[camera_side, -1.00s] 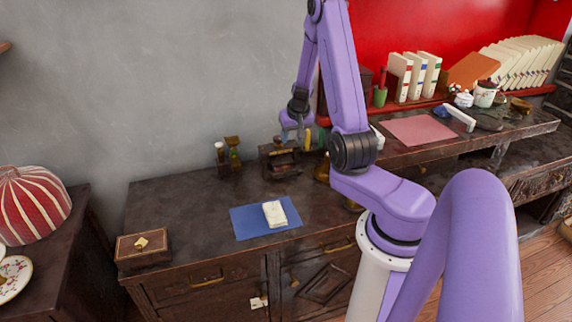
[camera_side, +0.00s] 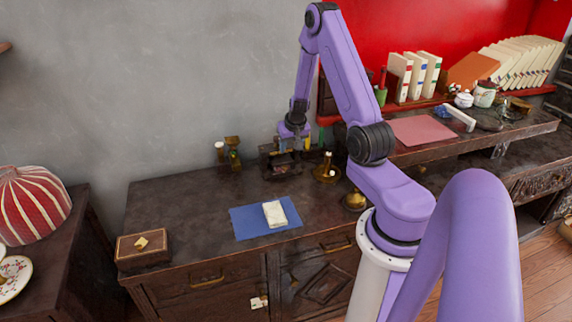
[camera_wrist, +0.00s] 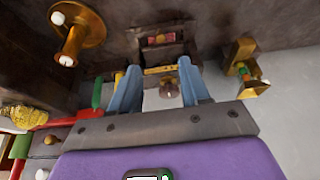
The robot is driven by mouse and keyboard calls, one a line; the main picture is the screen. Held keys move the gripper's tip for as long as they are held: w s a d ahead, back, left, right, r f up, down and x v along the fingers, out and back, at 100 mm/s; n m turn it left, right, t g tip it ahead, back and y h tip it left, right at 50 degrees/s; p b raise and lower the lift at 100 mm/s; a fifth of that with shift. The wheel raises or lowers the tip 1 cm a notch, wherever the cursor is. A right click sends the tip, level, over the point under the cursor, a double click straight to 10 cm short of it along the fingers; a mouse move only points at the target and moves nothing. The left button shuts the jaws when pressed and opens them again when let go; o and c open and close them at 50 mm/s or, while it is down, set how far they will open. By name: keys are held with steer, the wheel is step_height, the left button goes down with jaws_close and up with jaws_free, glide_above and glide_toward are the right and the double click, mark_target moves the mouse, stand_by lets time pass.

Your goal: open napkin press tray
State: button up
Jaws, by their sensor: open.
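The napkin press, which I take to be the small dark wooden stand (camera_side: 268,163), is at the back of the dark cabinet top. My gripper (camera_side: 291,146) is at the press from above, partly hiding it. In the wrist view, the open blue fingers of my gripper (camera_wrist: 158,90) point toward the press (camera_wrist: 140,50). A brass bar (camera_wrist: 158,70) and a round knob (camera_wrist: 169,88) show between the fingers, with nothing visibly held. Reddish pieces (camera_wrist: 160,40) show inside the dark frame. I cannot tell whether the fingers touch it or how far the tray is out.
A brass candlestick (camera_side: 326,170) stands just right of the press, and brass-and-glass items (camera_side: 232,153) stand to its left. A blue cloth (camera_side: 248,225) with a folded white napkin (camera_side: 275,214) lies in front. A wooden box (camera_side: 143,249) is at the front left corner.

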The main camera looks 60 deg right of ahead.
mark_target(285, 167)
steer(key=x, duration=1.2)
jaws_close()
